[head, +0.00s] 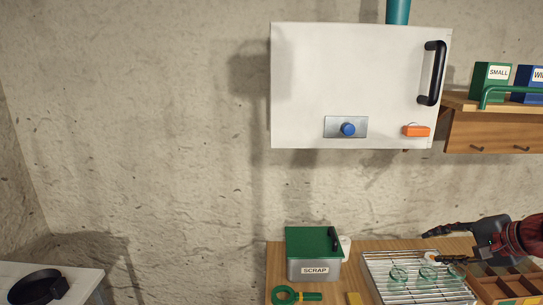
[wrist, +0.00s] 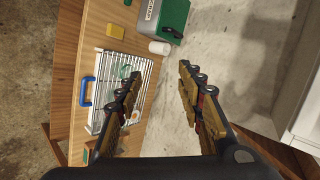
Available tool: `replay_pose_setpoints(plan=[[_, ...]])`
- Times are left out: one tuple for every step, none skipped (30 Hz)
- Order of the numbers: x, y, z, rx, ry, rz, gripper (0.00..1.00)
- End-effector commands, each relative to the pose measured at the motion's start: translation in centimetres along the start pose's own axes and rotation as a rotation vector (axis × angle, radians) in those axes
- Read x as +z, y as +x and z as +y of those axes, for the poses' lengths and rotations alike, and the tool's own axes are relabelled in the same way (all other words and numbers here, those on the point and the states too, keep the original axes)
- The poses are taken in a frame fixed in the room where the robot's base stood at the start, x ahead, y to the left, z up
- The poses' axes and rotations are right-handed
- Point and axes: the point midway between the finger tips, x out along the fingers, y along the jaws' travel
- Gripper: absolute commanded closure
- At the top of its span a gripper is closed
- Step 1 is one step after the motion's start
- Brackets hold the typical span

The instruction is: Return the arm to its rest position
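My gripper (head: 436,246) is at the right of the head view, above the right-hand part of the bench. Its two dark fingers point left and are spread apart. In the wrist view my gripper (wrist: 158,75) is also open, with nothing between the fingers. Part of my arm shows at the right edge of the head view; the rest is out of frame.
A wire rack (head: 393,291) with several glass rings lies below my gripper. A wooden divided tray (head: 508,288) is at its right. A green-lidded scrap bin (head: 314,270) stands left on the bench. A white cabinet (head: 350,80) hangs above; a wooden shelf (head: 490,132) is at right.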

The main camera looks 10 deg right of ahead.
Motion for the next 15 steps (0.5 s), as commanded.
replay_pose_setpoints(plan=[[3.4,1.1,1.5,0.082,-0.067,-0.024,0.62],[5.2,1.5,2.5,0.132,-0.110,-0.037,0.62],[7.6,1.9,3.8,0.196,-0.176,-0.051,0.62],[9.2,2.2,4.8,0.240,-0.225,-0.062,0.62],[10.8,2.4,5.7,0.279,-0.275,-0.071,0.62],[12.7,2.5,6.7,0.325,-0.344,-0.084,0.62],[14.0,2.5,7.5,0.357,-0.397,-0.091,0.62],[15.3,2.5,8.2,0.384,-0.447,-0.100,0.62],[16.9,2.4,9.0,0.418,-0.517,-0.109,0.62],[18.0,2.4,9.6,0.439,-0.569,-0.115,0.62],[19.1,2.3,10.2,0.458,-0.620,-0.122,0.62],[20.4,2.1,10.9,0.479,-0.688,-0.129,0.62],[21.3,2.0,11.3,0.492,-0.739,-0.134,0.62],[22.2,1.9,11.8,0.503,-0.789,-0.139,0.62],[23.4,1.7,12.3,0.515,-0.855,-0.146,0.62]])
